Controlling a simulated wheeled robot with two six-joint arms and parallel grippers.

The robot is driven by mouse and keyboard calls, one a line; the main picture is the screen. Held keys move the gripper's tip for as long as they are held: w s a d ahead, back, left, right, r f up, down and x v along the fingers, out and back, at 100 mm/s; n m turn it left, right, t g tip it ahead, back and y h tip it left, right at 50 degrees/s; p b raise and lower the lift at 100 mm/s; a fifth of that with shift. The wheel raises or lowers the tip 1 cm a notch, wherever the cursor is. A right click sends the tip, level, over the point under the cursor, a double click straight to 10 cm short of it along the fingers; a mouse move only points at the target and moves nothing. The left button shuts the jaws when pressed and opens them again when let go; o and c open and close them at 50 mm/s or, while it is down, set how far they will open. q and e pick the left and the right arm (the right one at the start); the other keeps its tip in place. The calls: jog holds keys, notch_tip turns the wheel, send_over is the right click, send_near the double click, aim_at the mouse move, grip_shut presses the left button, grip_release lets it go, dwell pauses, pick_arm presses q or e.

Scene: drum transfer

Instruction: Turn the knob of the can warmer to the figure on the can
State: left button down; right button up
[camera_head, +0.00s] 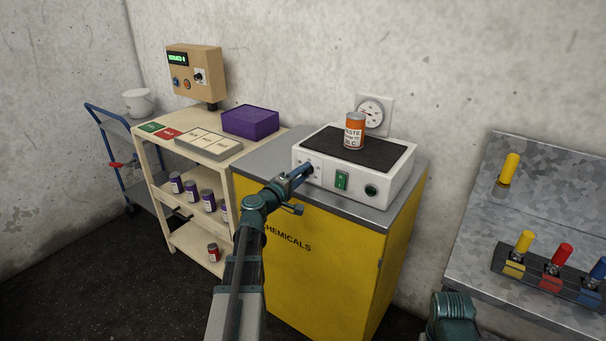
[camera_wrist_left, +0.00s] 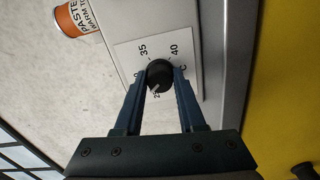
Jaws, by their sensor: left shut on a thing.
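The can warmer (camera_head: 375,188) is a white box with a black top, standing on a yellow cabinet. An orange can (camera_head: 355,132) labelled PASTE stands upright on its top; its figure is too small to read. The can's edge also shows in the left wrist view (camera_wrist_left: 75,20), its figure cut off. My left gripper (camera_head: 309,169) is at the warmer's front left. In the left wrist view its fingers are shut on the black knob (camera_wrist_left: 160,74). The dial plate (camera_wrist_left: 127,50) shows 35 and 40; other figures are partly hidden. A pale mark shows on the knob's lower left.
A green switch (camera_head: 342,180) and a round black part (camera_head: 371,190) sit right of the knob. A shelf cart (camera_head: 160,190) is left; a bench with coloured handles (camera_head: 480,240) is right.

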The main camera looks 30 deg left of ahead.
pick_arm(q)
jog(key=m, duration=0.5)
jog(key=shift+m, duration=0.4)
jog(key=m, duration=1)
jog(key=shift+d+m, duration=0.1)
jog(key=shift+m, duration=2.4)
jog(key=c, duration=0.5)
grip_release()
jog(key=shift+s, duration=0.1)
